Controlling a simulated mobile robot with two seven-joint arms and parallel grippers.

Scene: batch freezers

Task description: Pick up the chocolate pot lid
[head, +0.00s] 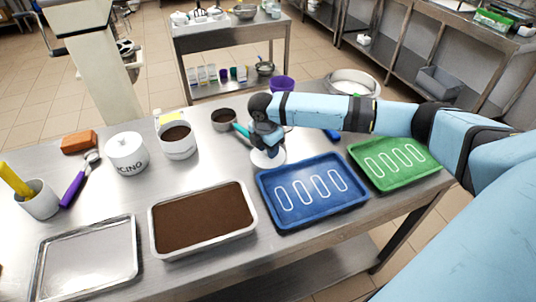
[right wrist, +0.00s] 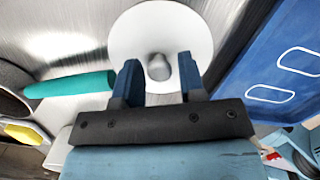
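A round white lid with a small knob (right wrist: 159,38) lies on the steel table. In the head view the lid (head: 268,160) shows below my right gripper (head: 265,140), which partly hides it. In the right wrist view my right gripper (right wrist: 158,78) is open, its two dark blue fingers standing apart, with the knob showing in the gap between them. I cannot tell how far down the fingers reach along the knob. An open white pot (head: 178,148) with dark brown contents stands farther left on the table. My left gripper is not in view.
A blue tray (head: 262,188) lies right beside the lid, and a green tray (head: 378,184) is farther right. A saucepan (head: 223,126) with a teal handle (right wrist: 70,85) is close on the left. A brown-filled pan (head: 152,245) and a lidded white pot (head: 127,160) stand farther left.

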